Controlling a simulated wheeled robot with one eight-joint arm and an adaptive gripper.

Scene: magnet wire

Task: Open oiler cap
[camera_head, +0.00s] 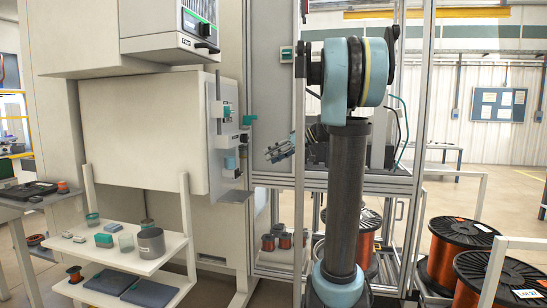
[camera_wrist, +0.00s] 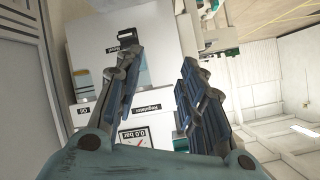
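The oiler cap cannot be told for sure in either view. In the head view a grey panel (camera_head: 213,150) on the cabinet's side carries small fittings, among them a teal knob (camera_head: 249,119) and a bluish cup (camera_head: 230,162). My gripper (camera_head: 272,152) is to the right of this panel, pointing left towards it, apart from it in the picture. In the wrist view my gripper (camera_wrist: 160,58) is open, with nothing between its fingers.
An upright metal frame post (camera_head: 299,200) stands close by my arm. A white shelf (camera_head: 150,262) at lower left holds a grey pot (camera_head: 151,243) and small containers. Large copper wire spools (camera_head: 460,245) stand at right. Open floor shows behind them.

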